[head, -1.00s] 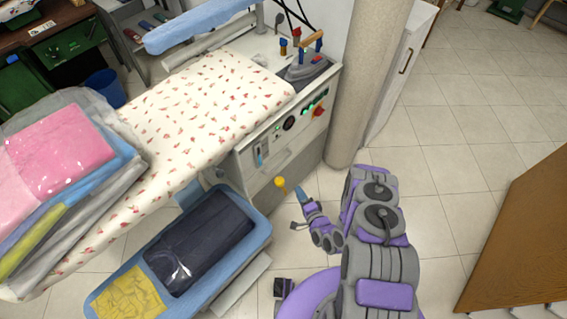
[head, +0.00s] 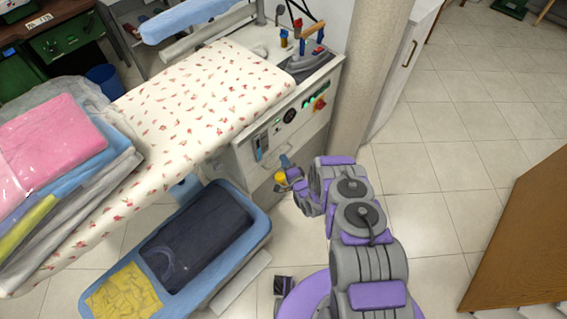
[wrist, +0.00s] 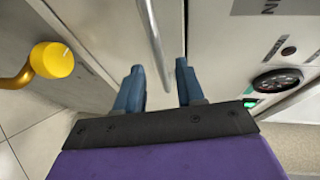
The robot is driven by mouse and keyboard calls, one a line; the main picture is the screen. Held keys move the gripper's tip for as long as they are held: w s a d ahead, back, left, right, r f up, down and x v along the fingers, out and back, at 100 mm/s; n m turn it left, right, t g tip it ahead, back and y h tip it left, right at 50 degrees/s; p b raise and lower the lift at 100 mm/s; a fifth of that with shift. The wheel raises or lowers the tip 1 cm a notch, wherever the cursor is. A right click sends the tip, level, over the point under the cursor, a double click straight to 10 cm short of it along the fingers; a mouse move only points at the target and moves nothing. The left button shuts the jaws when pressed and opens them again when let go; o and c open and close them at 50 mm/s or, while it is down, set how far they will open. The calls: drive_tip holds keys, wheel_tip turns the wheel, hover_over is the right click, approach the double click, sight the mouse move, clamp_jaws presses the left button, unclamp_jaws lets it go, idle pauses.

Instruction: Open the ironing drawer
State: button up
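The ironing station's drawer front (wrist: 112,28) is a pale panel below the controls, and it looks shut. Its slim metal bar handle (wrist: 151,30) runs down from the top of the wrist view and ends between my fingers. My gripper (wrist: 159,68) is open, with one blue finger on each side of the handle. No firm contact with the handle shows. In the head view my gripper (head: 288,168) is close against the front of the ironing station (head: 240,160), hiding part of the drawer.
A yellow knob (wrist: 52,60) sticks out beside the drawer. Dials and a green-lit switch (wrist: 250,103) are on the right. A blue-rimmed tray (head: 257,232) lies below the board.

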drive_tip(key=shift+w+a+f, duration=0.15)
drive_tip(key=shift+w+a, duration=0.25)
drive_tip(key=shift+w, duration=0.15)
drive_tip(key=shift+c, duration=0.3)
clamp_jaws()
